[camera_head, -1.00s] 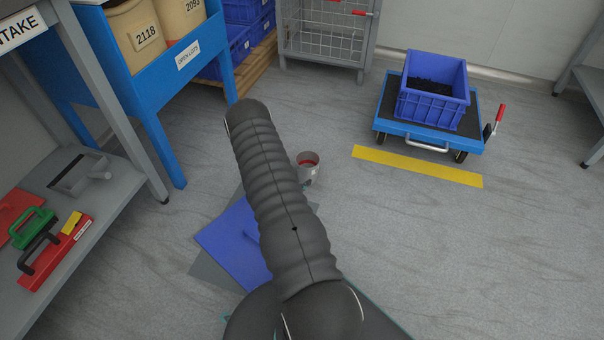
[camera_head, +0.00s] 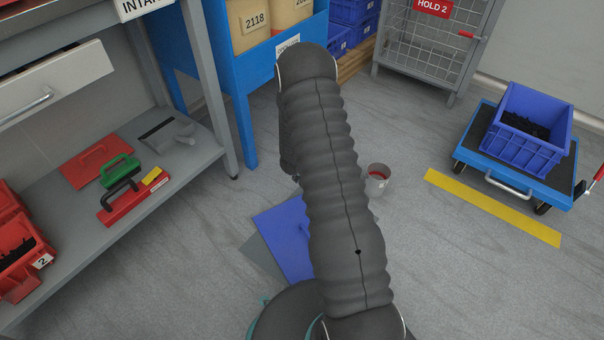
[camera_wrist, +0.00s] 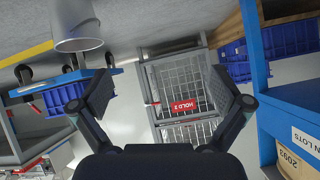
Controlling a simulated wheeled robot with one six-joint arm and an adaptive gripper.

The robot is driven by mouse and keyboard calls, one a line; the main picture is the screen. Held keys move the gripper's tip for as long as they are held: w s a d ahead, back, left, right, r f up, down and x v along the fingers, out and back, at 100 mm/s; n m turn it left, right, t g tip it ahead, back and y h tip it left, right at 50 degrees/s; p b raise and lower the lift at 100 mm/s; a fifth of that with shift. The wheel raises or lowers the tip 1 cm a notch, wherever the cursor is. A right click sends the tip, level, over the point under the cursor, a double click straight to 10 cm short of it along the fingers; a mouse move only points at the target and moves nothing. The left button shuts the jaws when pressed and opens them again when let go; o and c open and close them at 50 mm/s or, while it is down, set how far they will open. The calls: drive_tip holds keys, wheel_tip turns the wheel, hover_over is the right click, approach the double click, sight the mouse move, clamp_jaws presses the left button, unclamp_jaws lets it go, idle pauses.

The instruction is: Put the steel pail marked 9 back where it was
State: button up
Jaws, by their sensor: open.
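A small steel pail (camera_head: 378,183) with red inside stands upright on the floor, just right of my arm in the head view. Its number is too small to read. A grey pail, likely the same one, shows upside down at the top left of the wrist view (camera_wrist: 76,28), outside my jaws. My gripper (camera_wrist: 145,95) is open and empty in the wrist view, its fingers wide apart. In the head view my arm hides it.
A blue trolley (camera_head: 525,177) carrying a blue crate (camera_head: 528,147) stands at right behind a yellow floor strip (camera_head: 490,207). A wire cage (camera_head: 430,50) marked HOLD 2 is at the back. A grey bench with a lower shelf (camera_head: 150,210) is at left. A blue panel (camera_head: 283,235) lies by my arm.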

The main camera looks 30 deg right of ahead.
drive_tip(key=w+a+r+n+t+y, duration=0.1)
drive_tip(key=a+r+n+t+y, duration=0.2)
drive_tip(key=a+r, duration=0.7)
drive_tip(key=w+a+r+n+t+y, duration=0.1)
drive_tip(key=a+r+n+y, duration=0.4)
drive_tip(key=r, duration=0.9)
drive_tip(key=s+a+r+n+g+y, duration=0.1)
drive_tip(key=s+a+r+n, duration=0.1)
drive_tip(key=s+a+r, duration=0.55)
drive_tip(key=s+a+r+n+g+y, duration=0.15)
drive_tip(key=s+a+r, duration=0.3)
drive_tip(key=s, duration=0.65)
drive_tip(key=s+r+n+g, duration=0.1)
drive_tip(key=s+r+n, duration=0.1)
drive_tip(key=s, duration=1.5)
drive_tip(key=shift+d+n+h, duration=0.3)
drive_tip(key=shift+n+h, duration=0.05)
drive_tip(key=shift+n, duration=0.4)
